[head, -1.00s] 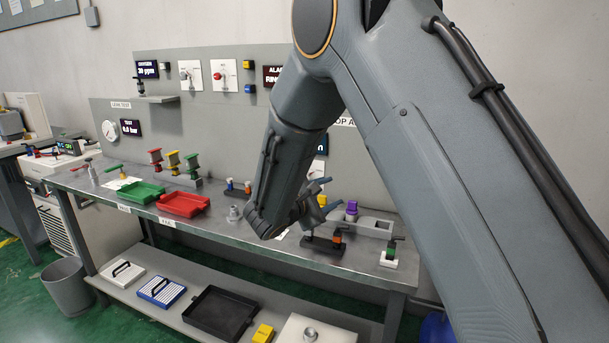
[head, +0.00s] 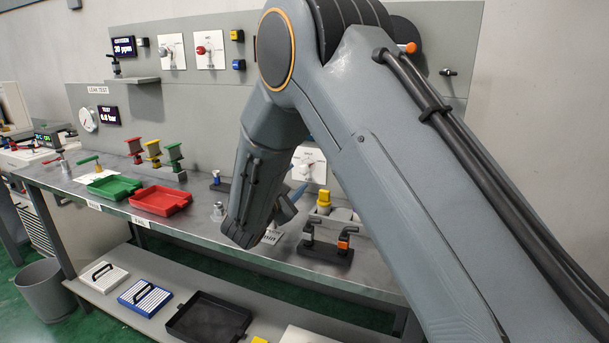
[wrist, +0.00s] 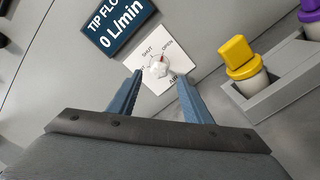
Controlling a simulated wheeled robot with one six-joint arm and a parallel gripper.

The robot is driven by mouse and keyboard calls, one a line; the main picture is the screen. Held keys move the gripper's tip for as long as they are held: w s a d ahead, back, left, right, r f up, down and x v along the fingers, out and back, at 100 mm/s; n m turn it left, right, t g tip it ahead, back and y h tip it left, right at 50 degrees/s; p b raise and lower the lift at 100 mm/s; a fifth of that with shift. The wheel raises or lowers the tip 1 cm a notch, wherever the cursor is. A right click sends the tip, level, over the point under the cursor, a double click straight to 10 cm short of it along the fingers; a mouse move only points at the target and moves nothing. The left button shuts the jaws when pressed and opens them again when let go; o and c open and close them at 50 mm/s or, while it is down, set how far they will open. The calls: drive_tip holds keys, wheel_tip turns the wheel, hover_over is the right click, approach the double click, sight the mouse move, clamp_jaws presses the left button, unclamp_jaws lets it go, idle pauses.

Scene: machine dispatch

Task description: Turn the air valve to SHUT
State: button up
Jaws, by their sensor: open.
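The air valve is a white knob (wrist: 158,66) on a white square plate (wrist: 178,81) marked SHUT at upper left and OPEN at upper right. A small red mark on the knob's top edge lies toward the OPEN side. In the head view the valve plate (head: 309,161) shows on the panel behind my arm. My gripper (wrist: 160,73) is open in the wrist view, its two blue fingers to either side of the knob, with nothing held. I cannot tell how far the fingertips are from the plate.
A TIP FLOW display (wrist: 117,23) reading 0 L/min is above left of the valve. A yellow-capped item (wrist: 238,60) stands in a grey holder (wrist: 288,92) at right. Below, the bench carries a dark stand with small levers (head: 325,254) and a red tray (head: 160,200).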

sight(303, 170)
drive_tip(key=shift+p+x, duration=0.95)
drive_tip(key=shift+x, duration=2.9)
drive_tip(key=c, duration=1.1)
drive_tip(key=shift+o, duration=0.2)
drive_tip(key=shift+f+n, duration=0.1)
drive_tip(key=shift+n, duration=0.3)
drive_tip(key=n+b, duration=0.2)
drive_tip(key=n, duration=0.2)
drive_tip(key=shift+n+b, duration=0.3)
drive_tip(key=shift+b, duration=0.1)
drive_tip(key=n+b, duration=0.1)
drive_tip(key=n, duration=0.5)
drive_tip(key=shift+a, duration=0.1)
drive_tip(key=shift+n, duration=0.3)
